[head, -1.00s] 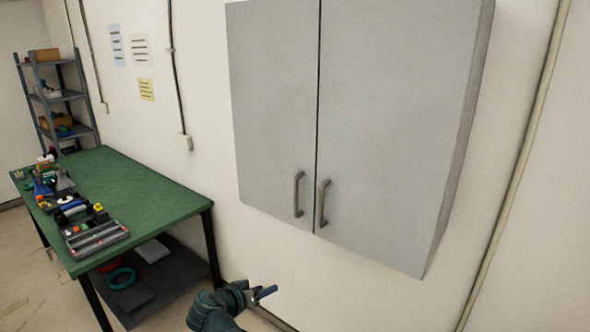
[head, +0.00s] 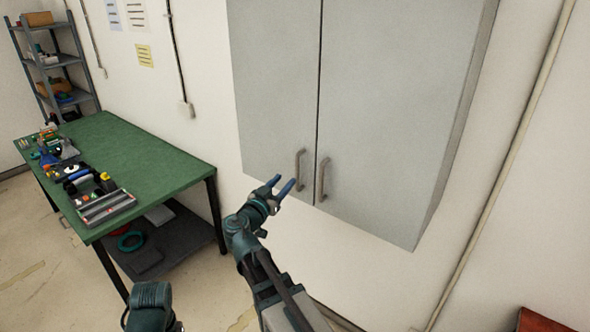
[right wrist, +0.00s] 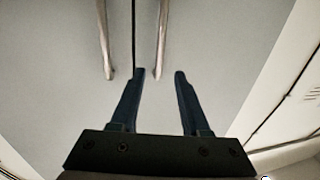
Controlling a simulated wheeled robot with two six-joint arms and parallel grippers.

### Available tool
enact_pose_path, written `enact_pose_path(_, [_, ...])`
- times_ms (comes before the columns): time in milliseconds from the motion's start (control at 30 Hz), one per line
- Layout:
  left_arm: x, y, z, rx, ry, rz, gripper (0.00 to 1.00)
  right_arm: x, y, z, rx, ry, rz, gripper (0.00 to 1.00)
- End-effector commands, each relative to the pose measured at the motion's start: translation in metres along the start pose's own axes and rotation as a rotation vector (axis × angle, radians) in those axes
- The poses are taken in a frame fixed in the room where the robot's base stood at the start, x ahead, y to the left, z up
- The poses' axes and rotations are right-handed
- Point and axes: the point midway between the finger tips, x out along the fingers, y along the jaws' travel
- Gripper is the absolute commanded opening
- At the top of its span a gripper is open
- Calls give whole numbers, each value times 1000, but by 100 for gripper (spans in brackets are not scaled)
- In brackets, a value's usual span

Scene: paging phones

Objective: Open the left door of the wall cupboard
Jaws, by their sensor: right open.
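The grey wall cupboard has its left door (head: 275,80) and right door (head: 395,100) both shut, with a dark seam between them. The left door's handle (head: 300,169) is an upright metal bar near the seam at the door's lower edge; it also shows in the right wrist view (right wrist: 104,42). My right gripper (head: 283,184) is open and empty, just left of the left handle's lower end in the head view. My left gripper is not in view.
The right door's handle (head: 323,180) stands close beside the left one. A green-topped workbench (head: 150,150) with tools and a grey tray (head: 106,207) is at the left. A shelf rack (head: 50,70) stands behind it. A pipe (head: 510,150) runs along the wall at right.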

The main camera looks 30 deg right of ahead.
Motion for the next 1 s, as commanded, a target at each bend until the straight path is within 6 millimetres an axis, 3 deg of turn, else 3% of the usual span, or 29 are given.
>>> enact_pose_path(33, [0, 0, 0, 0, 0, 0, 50, 14, -1, 0, 0, 0, 4, 46])
enact_pose_path(200, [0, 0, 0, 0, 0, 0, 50, 46, -1, 0, 0, -1, 4, 46])
enact_pose_path(400, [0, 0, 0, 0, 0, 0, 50, 71, -1, 0, 0, -1, 1, 46])
enact_pose_path(600, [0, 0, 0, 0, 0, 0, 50, 82, 0, 0, 0, -1, 1, 46])
enact_pose_path(900, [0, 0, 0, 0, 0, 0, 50, 83, 0, 0, 0, -1, 0, 46])
enact_pose_path(1000, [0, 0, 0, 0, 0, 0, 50, 82, 0, 0, 0, -1, 0, 28])
